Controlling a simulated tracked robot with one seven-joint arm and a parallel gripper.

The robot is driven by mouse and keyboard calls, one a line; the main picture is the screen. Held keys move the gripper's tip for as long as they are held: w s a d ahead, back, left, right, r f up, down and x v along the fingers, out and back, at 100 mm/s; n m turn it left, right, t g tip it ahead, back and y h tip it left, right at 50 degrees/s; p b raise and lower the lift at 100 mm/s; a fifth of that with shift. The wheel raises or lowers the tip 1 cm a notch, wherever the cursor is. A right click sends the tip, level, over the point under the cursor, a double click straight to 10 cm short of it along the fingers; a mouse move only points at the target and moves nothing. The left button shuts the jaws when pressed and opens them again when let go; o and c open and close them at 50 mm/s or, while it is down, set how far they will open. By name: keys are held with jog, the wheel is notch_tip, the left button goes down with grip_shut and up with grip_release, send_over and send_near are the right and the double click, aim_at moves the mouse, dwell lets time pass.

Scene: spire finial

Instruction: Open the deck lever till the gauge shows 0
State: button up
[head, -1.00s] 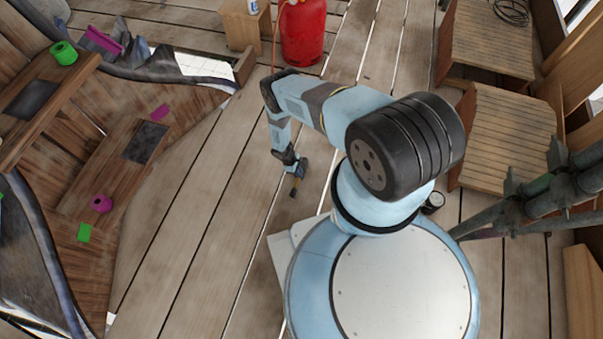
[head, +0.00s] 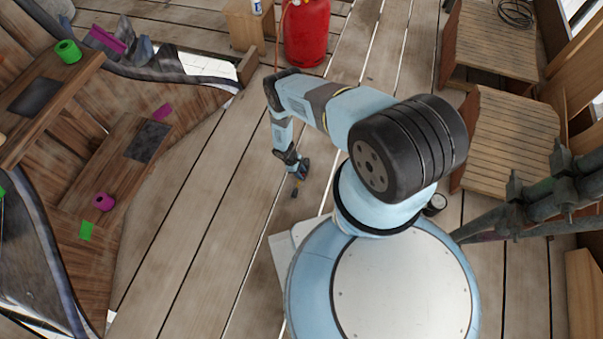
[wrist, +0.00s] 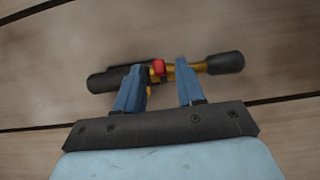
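A tool-like lever (wrist: 225,63) with dark ends, a yellow shaft and a red part (wrist: 158,67) lies across the deck boards in the wrist view. I cannot tell for sure that it is the deck lever. My gripper (wrist: 160,72) is open above it, with its two blue fingers on either side of the red part; contact cannot be told. In the head view my gripper (head: 302,173) is low over the deck, with the lever's end (head: 296,189) showing beside it. A small round dark-rimmed, pale-faced thing (head: 436,204), perhaps the gauge, sits right of my arm; no reading is legible.
A red gas cylinder (head: 306,35) with an orange hose stands at the back beside a wooden box (head: 246,28). Slatted wooden crates (head: 508,140) and grey scaffold pipes (head: 540,205) are at the right. Deck boards between are clear.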

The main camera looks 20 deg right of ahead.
jog(key=v, duration=1.3)
jog(key=shift+r, duration=0.2)
